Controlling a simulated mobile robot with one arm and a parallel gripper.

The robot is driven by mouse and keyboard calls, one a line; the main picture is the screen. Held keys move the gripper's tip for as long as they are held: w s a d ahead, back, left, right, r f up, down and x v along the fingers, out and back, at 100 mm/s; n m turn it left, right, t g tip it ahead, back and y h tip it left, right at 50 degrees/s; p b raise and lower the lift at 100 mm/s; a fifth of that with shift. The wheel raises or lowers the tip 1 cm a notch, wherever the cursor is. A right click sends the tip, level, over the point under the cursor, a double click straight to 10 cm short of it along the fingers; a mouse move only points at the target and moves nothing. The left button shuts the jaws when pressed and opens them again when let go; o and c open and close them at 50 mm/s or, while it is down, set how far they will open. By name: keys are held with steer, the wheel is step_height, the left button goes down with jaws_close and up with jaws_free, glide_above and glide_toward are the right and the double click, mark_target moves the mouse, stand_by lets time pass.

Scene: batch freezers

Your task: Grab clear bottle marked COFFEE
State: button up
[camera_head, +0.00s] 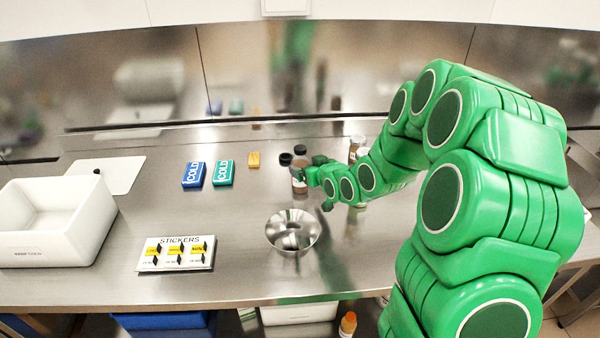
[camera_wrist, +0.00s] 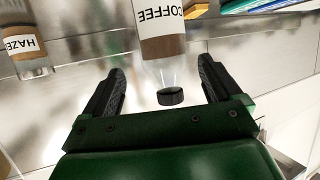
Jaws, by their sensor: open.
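The clear bottle marked COFFEE (camera_wrist: 160,47) shows at the top of the wrist view, with brown contents and a white label that appears upside down. Its black cap (camera_wrist: 171,96) lies between the two fingers in that picture. My gripper (camera_wrist: 161,68) is open, with one finger on each side of the bottle's neck and cap; clear space shows on both sides.
A HAZE-labelled bottle (camera_wrist: 28,50) stands left in the wrist view. The metal counter also holds a steel bowl (camera_head: 293,230), stickers board (camera_head: 177,254), blue box (camera_head: 194,175), teal box (camera_head: 223,173) and white bin (camera_head: 88,243). Another jar (camera_head: 357,143) stands behind my arm.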

steer(key=shift+a+x, duration=0.15)
steer(key=shift+x, duration=1.15)
steer(key=shift+a+x, duration=0.15)
steer(key=shift+x, duration=1.15)
steer(key=shift+s, duration=0.1)
steer(key=c, duration=1.3)
steer(key=shift+o, duration=0.2)
steer(key=shift+r, duration=0.1)
